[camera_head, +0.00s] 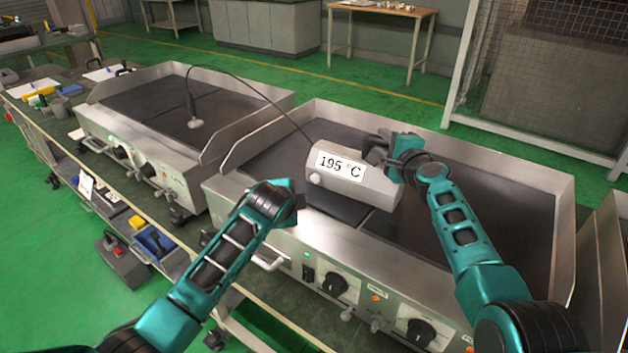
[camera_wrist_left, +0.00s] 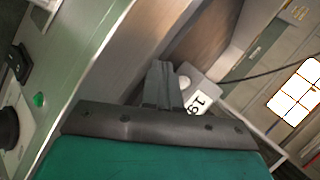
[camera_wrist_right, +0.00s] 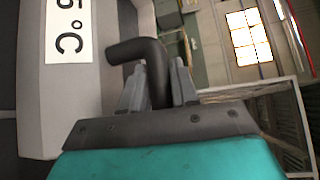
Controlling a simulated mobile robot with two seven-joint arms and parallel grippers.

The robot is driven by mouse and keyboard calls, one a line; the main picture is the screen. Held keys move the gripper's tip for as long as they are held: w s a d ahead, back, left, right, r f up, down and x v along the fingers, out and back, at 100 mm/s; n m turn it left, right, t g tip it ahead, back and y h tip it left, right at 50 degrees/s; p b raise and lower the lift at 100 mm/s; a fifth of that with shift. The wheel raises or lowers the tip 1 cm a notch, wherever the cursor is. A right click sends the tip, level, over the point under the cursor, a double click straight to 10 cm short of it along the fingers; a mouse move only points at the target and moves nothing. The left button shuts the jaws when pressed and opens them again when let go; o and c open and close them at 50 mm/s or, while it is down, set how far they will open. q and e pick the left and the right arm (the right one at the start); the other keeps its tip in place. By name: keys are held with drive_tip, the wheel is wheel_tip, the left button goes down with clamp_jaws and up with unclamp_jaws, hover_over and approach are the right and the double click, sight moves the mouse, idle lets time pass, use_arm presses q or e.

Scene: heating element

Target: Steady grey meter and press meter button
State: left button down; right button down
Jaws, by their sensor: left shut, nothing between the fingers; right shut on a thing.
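The grey meter (camera_head: 372,190) is held above the right griddle. Its white display (camera_head: 341,165) reads 195 °C, and a round pale button (camera_head: 315,179) sits at its lower left. My right gripper (camera_head: 378,152) is shut on the meter's dark handle (camera_wrist_right: 150,52) at its right end. My left gripper (camera_wrist_left: 160,68) is shut and empty; the wrist hides its fingers in the head view. In the left wrist view its fingertips are close to the button (camera_wrist_left: 184,82), beside it in the picture. I cannot tell whether they touch.
A dark cable (camera_head: 255,88) runs from the meter to a probe (camera_head: 195,122) on the left griddle (camera_head: 150,110). The right griddle (camera_head: 480,210) has raised metal side walls and front knobs (camera_head: 334,284). The left griddle's top is otherwise bare.

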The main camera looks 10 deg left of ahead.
use_arm(q)
drive_tip(key=shift+w+d, duration=0.35)
drive_tip(key=shift+w, duration=0.7)
drive_tip(key=shift+w+d, duration=0.35)
drive_tip(key=shift+w, duration=0.65)
drive_tip(key=shift+w+d, duration=0.35)
drive_tip(key=shift+w, duration=0.7)
drive_tip(key=shift+w, duration=0.15)
drive_tip(key=shift+w+d, duration=0.15)
drive_tip(key=shift+w, duration=0.1)
drive_tip(key=shift+w+d, duration=0.2)
drive_tip(key=shift+w, duration=0.35)
drive_tip(key=shift+s, duration=0.15)
use_arm(e)
drive_tip(key=shift+a, duration=0.1)
use_arm(q)
drive_tip(key=shift+s+a, duration=0.3)
drive_tip(key=shift+s, duration=0.5)
drive_tip(key=shift+s+a, duration=0.3)
drive_tip(key=shift+s, duration=0.5)
drive_tip(key=shift+s+a, duration=0.25)
drive_tip(key=shift+s, duration=0.55)
drive_tip(key=shift+s+a, duration=0.3)
drive_tip(key=shift+s, duration=0.5)
